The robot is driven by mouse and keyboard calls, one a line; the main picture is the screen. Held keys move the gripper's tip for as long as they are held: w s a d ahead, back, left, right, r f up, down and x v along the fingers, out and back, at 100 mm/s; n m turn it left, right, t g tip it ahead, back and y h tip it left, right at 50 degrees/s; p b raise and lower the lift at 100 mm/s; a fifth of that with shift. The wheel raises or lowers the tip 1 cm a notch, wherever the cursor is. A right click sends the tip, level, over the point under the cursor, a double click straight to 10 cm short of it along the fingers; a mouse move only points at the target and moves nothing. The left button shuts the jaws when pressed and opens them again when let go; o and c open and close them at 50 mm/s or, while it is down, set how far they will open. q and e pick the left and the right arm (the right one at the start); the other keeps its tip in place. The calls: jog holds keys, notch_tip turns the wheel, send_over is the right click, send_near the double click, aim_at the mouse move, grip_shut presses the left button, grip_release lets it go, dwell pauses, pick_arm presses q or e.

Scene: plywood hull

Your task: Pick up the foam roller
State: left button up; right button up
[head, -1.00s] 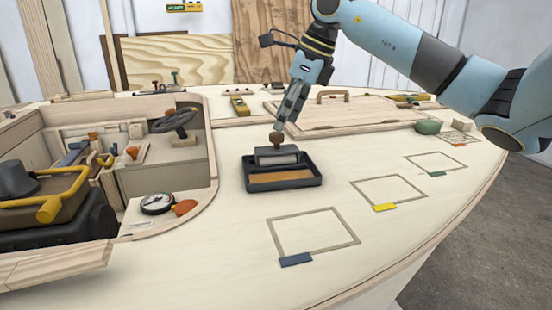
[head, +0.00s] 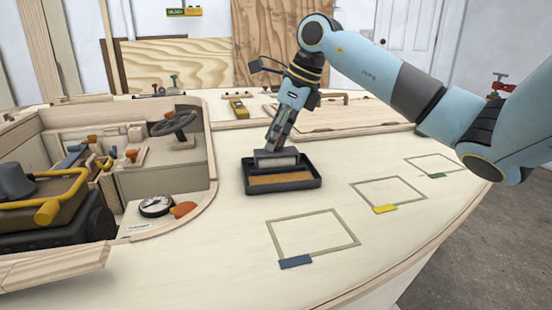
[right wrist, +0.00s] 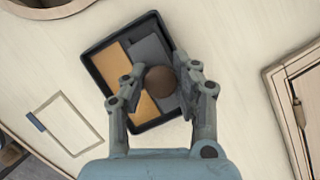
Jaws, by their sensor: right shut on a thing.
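The foam roller (head: 276,159) sits in a black tray (head: 247,184) on the pale deck. It has a light grey cylinder under a dark grey bracket. In the right wrist view the roller (right wrist: 149,55) shows as a grey block, with its round brown knob (right wrist: 160,80) between my fingers. My right gripper (head: 271,148) is lowered over the tray and shut on the roller's knob, which it hides in the head view. The roller still appears to be in the tray. My left gripper is not in view.
The tray holds an orange-brown layer (head: 280,180). Marked squares with blue (head: 296,262) and yellow (head: 385,208) tabs lie on the deck to the right. A dial gauge (head: 156,206) and an orange piece (head: 184,209) lie left, by the cockpit opening.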

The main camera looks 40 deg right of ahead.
grip_shut()
jog(key=shift+r, duration=0.5)
jog(key=v, duration=0.3)
jog(key=shift+w+d+r, duration=0.2)
jog(key=shift+w+r, duration=0.1)
jog(key=shift+r, duration=0.1)
jog(key=s+d+r+p, duration=0.5)
jog(key=d+r, duration=0.1)
jog(key=d, duration=0.3)
jog(key=shift+s+r+p, duration=0.2)
jog(key=shift+p, duration=0.15)
jog(key=shift+d, duration=0.1)
